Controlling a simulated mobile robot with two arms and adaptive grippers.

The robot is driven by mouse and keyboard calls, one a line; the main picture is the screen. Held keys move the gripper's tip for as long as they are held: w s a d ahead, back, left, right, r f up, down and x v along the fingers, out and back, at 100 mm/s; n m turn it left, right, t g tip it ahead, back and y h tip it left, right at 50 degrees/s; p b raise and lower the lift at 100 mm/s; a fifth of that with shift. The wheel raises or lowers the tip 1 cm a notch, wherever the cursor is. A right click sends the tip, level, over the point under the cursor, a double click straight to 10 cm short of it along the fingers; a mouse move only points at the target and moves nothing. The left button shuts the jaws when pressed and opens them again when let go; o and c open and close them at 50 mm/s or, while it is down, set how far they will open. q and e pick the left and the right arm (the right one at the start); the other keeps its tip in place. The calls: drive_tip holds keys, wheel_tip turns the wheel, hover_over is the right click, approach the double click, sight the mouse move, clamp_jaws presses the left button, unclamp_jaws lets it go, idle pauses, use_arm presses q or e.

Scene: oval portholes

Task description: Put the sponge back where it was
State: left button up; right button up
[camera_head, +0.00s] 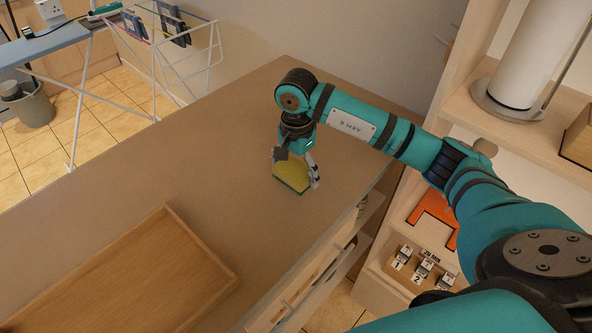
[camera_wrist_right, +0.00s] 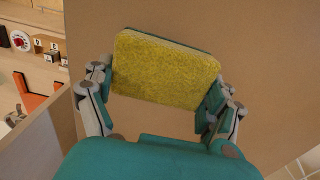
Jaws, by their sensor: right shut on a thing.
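The sponge (camera_head: 291,176) is yellow with a darker green layer along one side. My right gripper (camera_head: 296,172) is shut on it, over the brown counter top (camera_head: 200,180). In the right wrist view the sponge (camera_wrist_right: 165,70) sits between the two fingers of the right gripper (camera_wrist_right: 162,95), its yellow face toward the camera. I cannot tell whether the sponge touches the counter or is just above it. My left gripper is not in view.
A wooden tray (camera_head: 205,246) lies on the counter at the lower left. Shelves (camera_head: 385,262) with numbered blocks stand at the right, with a paper roll (camera_head: 530,60) above. A drying rack (camera_head: 150,60) stands beyond the counter. The counter around the sponge is clear.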

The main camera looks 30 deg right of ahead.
sight(296, 177)
drive_tip(key=shift+w+d+f, duration=0.15)
drive_tip(key=shift+w+d, duration=0.05)
drive_tip(key=shift+w, duration=0.3)
wheel_tip(296, 177, down, 3)
drive_tip(key=shift+r+p, duration=0.1)
drive_tip(key=shift+p, duration=0.7)
drive_tip(key=shift+f, duration=0.3)
drive_tip(key=shift+f+b, duration=0.25)
drive_tip(key=shift+b, duration=0.15)
drive_tip(key=o, duration=0.6)
drive_tip(key=shift+r, duration=0.1)
